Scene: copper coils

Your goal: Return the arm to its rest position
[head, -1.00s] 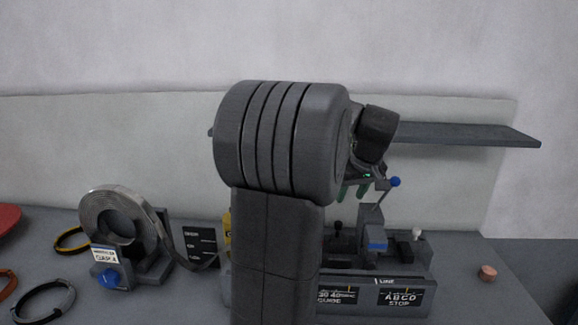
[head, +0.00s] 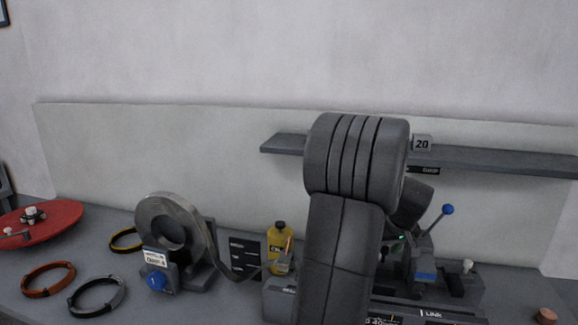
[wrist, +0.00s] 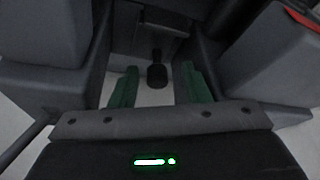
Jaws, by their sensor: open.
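My arm stands in front of the bench machine (head: 455,292) in the head view and hides much of it. My gripper is mostly hidden behind the arm there. In the wrist view my gripper (wrist: 160,85) shows two green fingers, spread apart with nothing between them. A dark rounded knob (wrist: 157,74) shows beyond the gap between the fingers, and grey blocks of the machine lie close around them.
A lever with a blue ball (head: 447,210) rises right of my arm. A shelf (head: 480,158) runs behind it. A metal strip coil (head: 163,222), yellow bottle (head: 280,240), red disc (head: 45,222) and several small rings occupy the left. A small copper piece (head: 546,316) lies right.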

